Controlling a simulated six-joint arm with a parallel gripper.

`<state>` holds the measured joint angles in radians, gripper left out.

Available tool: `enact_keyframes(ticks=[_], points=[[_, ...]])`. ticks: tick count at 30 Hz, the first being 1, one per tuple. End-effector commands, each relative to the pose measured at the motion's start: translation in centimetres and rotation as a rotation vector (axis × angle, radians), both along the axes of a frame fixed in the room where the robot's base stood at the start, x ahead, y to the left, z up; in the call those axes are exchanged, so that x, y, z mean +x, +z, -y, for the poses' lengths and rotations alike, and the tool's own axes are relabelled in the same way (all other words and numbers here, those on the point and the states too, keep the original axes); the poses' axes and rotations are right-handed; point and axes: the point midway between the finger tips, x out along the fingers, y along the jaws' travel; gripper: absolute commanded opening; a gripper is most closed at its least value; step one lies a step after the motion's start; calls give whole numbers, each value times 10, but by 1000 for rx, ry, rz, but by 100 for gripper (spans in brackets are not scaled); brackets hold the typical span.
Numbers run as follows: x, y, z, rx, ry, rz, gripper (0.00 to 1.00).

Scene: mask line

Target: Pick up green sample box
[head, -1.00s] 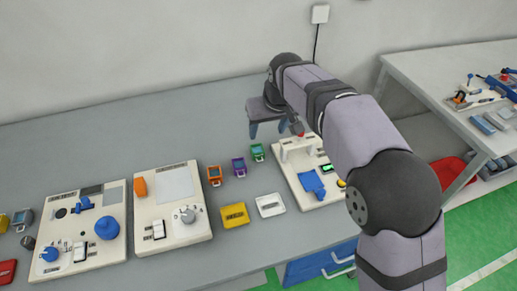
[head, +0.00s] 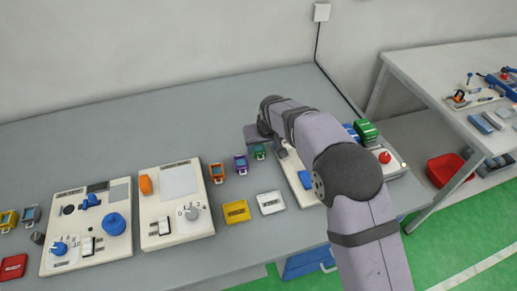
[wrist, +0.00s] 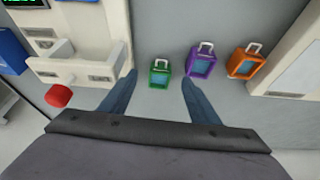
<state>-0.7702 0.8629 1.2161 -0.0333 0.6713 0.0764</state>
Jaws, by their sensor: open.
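The green sample box (head: 259,152) is a small upright box with a handle and a bluish front panel. It stands on the grey bench, just right of the purple one. In the wrist view the green box (wrist: 159,75) shows between my two fingertips, with a gap on each side. My gripper (wrist: 158,81) is open and empty, with its blue fingers pointing toward the box. In the head view my gripper (head: 262,141) is right behind the box, its fingers mostly hidden by the arm. I cannot tell the exact height of the fingertips.
Purple (head: 240,164) and orange (head: 216,172) boxes stand in a row to the left. A white device (wrist: 80,65) with a red knob (wrist: 58,95) is close beside one finger. Yellow (head: 236,211) and white (head: 270,202) trays lie in front. The bench behind is clear.

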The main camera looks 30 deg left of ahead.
Motion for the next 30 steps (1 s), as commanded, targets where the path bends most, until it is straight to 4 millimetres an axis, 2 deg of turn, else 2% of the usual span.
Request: enact_keyframes(ticks=[11,24,30], points=[[4,-10,-4,-1,0,-1,56],[16,-46,-16,-1,0,-1,56],[18,-53,-18,1,0,1,56]])
